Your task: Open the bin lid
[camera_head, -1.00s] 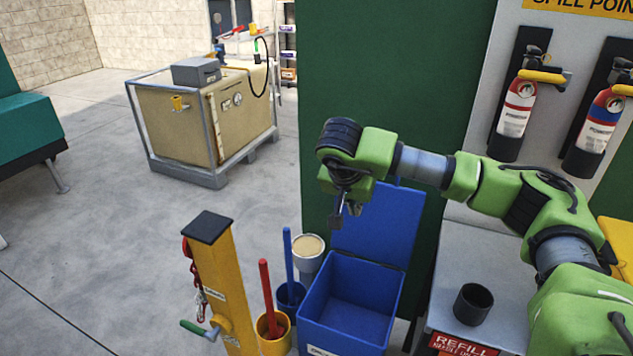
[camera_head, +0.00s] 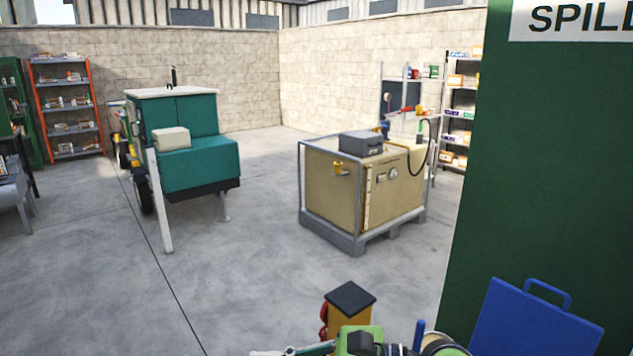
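The blue bin lid (camera_head: 535,325) stands raised against the green wall in the lower right, with its loop handle (camera_head: 548,292) at the top edge. The bin's box is below the picture edge and out of view. Green and black parts of one of my arms (camera_head: 362,338) show at the bottom edge, left of the lid and apart from it. The fingers of my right gripper are not visible. My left gripper is not in view.
A yellow post (camera_head: 350,303) with a dark cap stands at the bottom centre. A tan caged tank (camera_head: 365,190) and a teal machine (camera_head: 190,150) stand farther back. The green wall (camera_head: 540,170) fills the right side. Open concrete floor (camera_head: 260,280) lies at the left and centre.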

